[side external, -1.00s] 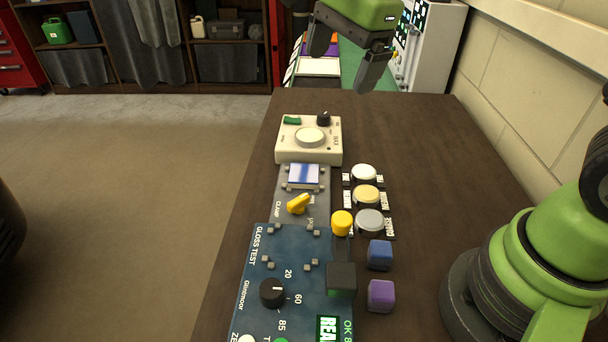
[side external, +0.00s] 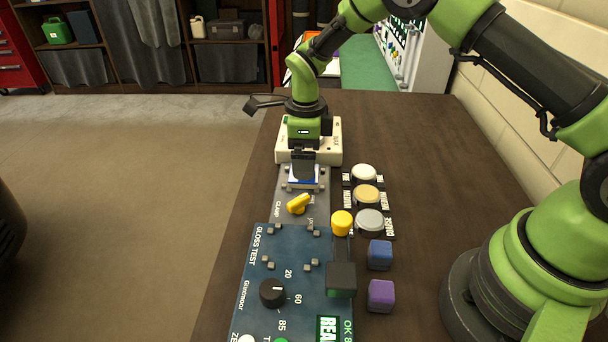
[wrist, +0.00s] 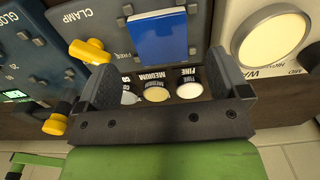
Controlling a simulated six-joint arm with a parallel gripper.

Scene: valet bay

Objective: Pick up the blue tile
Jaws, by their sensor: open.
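The blue tile (wrist: 158,36) lies flat on the grey clamp plate (wrist: 95,20), between small corner posts. In the side external view my gripper hides much of it and only its edge shows. My gripper (side external: 303,172) points down above the tile. In the wrist view my gripper (wrist: 163,74) is open, its two fingers wide apart with nothing between them. The tile shows beyond the fingertips, between the lines of the two fingers. The yellow clamp knob (side external: 299,204) is in front of the tile.
A cream polisher-like box (side external: 330,150) stands behind the tile. To the right are round white (side external: 364,172), tan (side external: 366,194) and grey (side external: 370,220) pads. Blue (side external: 380,254) and purple (side external: 381,296) blocks sit near the gloss tester (side external: 258,310). The bench is clear at right.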

